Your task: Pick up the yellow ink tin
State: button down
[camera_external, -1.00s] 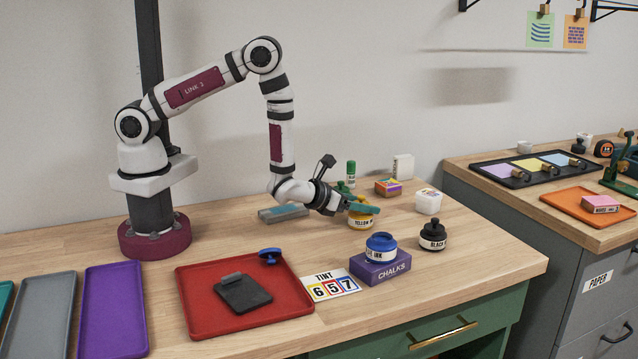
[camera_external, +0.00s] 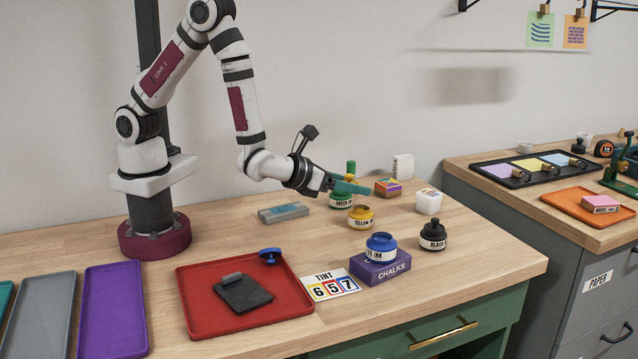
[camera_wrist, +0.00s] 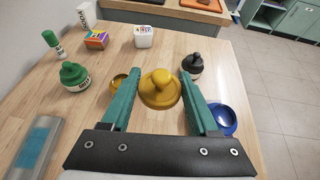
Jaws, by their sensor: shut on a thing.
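My gripper (camera_external: 346,185) is raised above the table with its teal fingers shut on a yellow lid (camera_wrist: 160,90) with a round knob. The lid also shows as a small yellow bit at the fingertips in the external view. The yellow ink tin (camera_external: 360,219) stands upright on the table below, apart from the gripper, its top without a lid. In the wrist view, part of the tin (camera_wrist: 118,80) shows beside the left finger, which hides the rest.
A green ink tin (camera_external: 341,201) stands just behind the yellow one. A black ink tin (camera_external: 433,236) and an open blue ink tin (camera_external: 381,246) on a purple chalks box (camera_external: 380,269) stand to the right and front. A red tray (camera_external: 190,297) holds a blue lid (camera_external: 270,257).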

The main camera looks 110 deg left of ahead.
jog(key=shift+c, duration=1.6)
grip_release()
jog(key=shift+o, duration=0.3)
jog(key=v, duration=1.5)
jog(key=shift+o, duration=1.3)
jog(key=shift+s+d+r, duration=0.1)
jog(key=shift+s+d, duration=0.15)
jog(key=shift+s, duration=0.05)
